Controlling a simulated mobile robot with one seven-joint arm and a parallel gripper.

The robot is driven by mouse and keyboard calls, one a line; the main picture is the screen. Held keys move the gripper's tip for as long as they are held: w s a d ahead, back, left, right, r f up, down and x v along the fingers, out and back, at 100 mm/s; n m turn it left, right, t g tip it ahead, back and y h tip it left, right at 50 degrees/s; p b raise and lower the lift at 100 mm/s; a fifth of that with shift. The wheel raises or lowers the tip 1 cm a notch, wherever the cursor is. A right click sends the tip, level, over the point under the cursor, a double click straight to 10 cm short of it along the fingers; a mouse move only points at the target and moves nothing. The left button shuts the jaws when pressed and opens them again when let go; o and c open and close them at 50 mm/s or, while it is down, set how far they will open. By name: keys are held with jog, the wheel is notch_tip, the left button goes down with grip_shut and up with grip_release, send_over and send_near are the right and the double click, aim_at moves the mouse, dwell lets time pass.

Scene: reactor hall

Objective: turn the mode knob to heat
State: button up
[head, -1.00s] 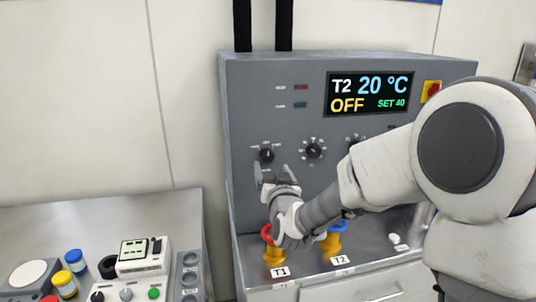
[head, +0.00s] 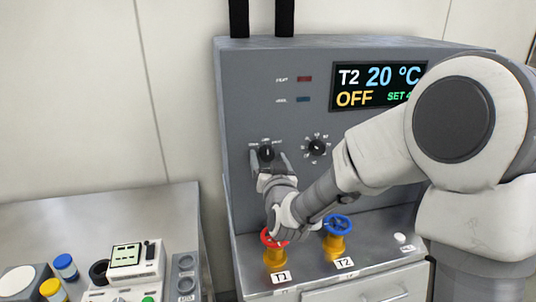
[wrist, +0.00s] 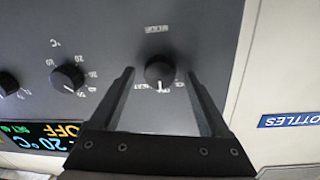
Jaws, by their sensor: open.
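The mode knob (head: 266,152) is a small round black knob on the left of the grey control panel, with small labels above it. Its white mark points up in the head view, at the middle label; in the wrist view the knob (wrist: 160,70) shows this mark at its lower edge. My gripper (head: 269,160) is open, one finger on each side of the knob. In the wrist view the gripper (wrist: 161,76) has clear gaps between both fingers and the knob. The display (head: 378,86) reads T2, 20 °C and OFF; its SET value is partly hidden by my arm.
A second knob (head: 317,147) with a number scale is to the right. Below stand a red valve wheel (head: 268,238) at T1 and a blue one (head: 338,223) at T2. A bench with instruments (head: 126,258) and capped jars (head: 66,266) is at the left.

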dwell(0.3)
grip_shut()
jog(key=shift+w, duration=0.1)
jog(key=shift+b, duration=0.45)
jog(key=m+b, duration=0.4)
jog(key=b, duration=0.1)
jog(key=shift+f+m, duration=0.15)
jog(key=shift+m, duration=0.25)
jog(key=m+b, duration=0.4)
jog(key=shift+d+r+m+g+b, duration=0.1)
jog(key=shift+r+m+g+b, duration=0.1)
jog(key=shift+m+g+b, duration=0.15)
